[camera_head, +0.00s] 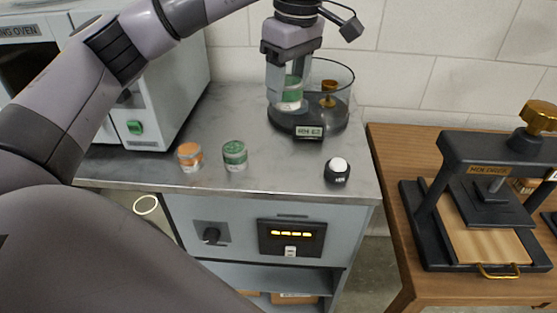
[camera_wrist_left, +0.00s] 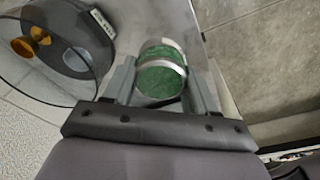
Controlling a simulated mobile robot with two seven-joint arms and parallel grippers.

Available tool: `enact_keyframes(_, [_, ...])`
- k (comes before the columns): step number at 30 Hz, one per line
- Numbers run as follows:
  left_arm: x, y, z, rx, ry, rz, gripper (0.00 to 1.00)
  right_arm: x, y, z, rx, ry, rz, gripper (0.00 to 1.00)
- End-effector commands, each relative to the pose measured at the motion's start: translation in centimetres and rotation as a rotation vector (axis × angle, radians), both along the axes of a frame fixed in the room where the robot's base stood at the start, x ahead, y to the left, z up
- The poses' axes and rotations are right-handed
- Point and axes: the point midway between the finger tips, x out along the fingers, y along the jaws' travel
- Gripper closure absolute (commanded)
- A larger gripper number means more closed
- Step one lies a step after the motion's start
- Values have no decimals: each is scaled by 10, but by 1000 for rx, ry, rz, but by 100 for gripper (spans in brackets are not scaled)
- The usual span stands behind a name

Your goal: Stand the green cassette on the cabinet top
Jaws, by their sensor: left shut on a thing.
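My left gripper (camera_head: 289,88) is shut on a green cassette (camera_head: 291,97), a short round canister with a green top and a pale band. It holds the cassette upright in the head view, overlapping the left side of the glass-walled chamber. The left wrist view shows the green cassette (camera_wrist_left: 160,72) between the two fingers, apart from the glass. I cannot tell its exact height above the cabinet top (camera_head: 275,172). A second green cassette (camera_head: 235,155) stands on the cabinet top beside an orange cassette (camera_head: 190,156). My right gripper is not in view.
The round chamber (camera_head: 343,85) has a humidity display and a brass piece (camera_head: 328,92) inside. A small dark knob-like item (camera_head: 338,171) with a white top stands near the front right edge. An oven (camera_head: 165,75) stands left. A press (camera_head: 480,200) sits on the wooden table right.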

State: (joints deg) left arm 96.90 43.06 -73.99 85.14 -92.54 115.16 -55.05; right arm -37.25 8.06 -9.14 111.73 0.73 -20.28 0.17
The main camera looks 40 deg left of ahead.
Motion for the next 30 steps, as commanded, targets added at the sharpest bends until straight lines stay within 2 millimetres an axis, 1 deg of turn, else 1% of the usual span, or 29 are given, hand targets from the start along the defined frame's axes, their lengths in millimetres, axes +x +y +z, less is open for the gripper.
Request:
enact_keyframes(1, [-1, 0, -18, 0, 5, 0, 75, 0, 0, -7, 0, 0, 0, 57])
enact_keyframes(12, [-1, 0, -95, -2, 3, -2, 75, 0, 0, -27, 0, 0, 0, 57])
enact_keyframes(15, [-1, 0, -109, -2, 2, 0, 75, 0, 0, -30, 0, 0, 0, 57])
enact_keyframes(18, [0, 0, -119, -1, 1, 0, 75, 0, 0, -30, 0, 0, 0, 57])
enact_keyframes(23, [0, 0, -128, 0, 0, 0, 75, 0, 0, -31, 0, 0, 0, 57])
enact_keyframes(30, [-1, 0, -159, 0, 1, 0, 75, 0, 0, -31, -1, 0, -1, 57])
